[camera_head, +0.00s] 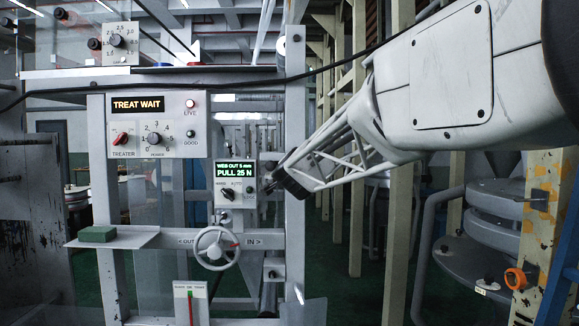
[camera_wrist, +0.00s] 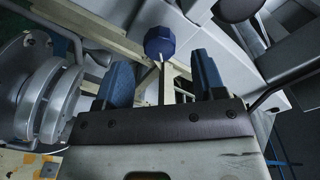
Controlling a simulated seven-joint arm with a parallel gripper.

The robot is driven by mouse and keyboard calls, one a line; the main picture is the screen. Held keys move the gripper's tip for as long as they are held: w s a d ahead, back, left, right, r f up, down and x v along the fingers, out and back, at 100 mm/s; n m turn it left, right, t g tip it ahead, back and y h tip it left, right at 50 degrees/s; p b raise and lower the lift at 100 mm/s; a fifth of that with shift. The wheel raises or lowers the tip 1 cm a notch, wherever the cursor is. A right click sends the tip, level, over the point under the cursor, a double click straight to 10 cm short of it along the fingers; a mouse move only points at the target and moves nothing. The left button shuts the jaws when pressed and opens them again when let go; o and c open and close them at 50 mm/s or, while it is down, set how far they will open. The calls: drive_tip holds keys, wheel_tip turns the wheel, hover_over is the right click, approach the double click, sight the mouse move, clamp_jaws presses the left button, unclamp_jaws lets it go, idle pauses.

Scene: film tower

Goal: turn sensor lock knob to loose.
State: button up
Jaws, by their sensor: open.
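My gripper (camera_head: 272,182) reaches in from the right in the head view, its tip beside the small panel that reads "WEB OUT 5 mm, PULL 25 N". No knob marked as the sensor lock is legible in the head view.
The small panel (camera_head: 236,170) has a hand/auto switch. Below it is a handwheel (camera_head: 216,248) marked OUT and IN. A treater panel (camera_head: 155,124) reads "TREAT WAIT". A green block (camera_head: 97,234) lies on a left shelf. A frame post (camera_head: 295,130) stands close to my gripper.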

drive_tip(key=shift+w+d, duration=0.1)
drive_tip(key=shift+w, duration=1.8)
drive_tip(key=shift+c, duration=0.4)
drive_tip(key=c, duration=0.8)
drive_tip(key=shift+c, duration=0.2)
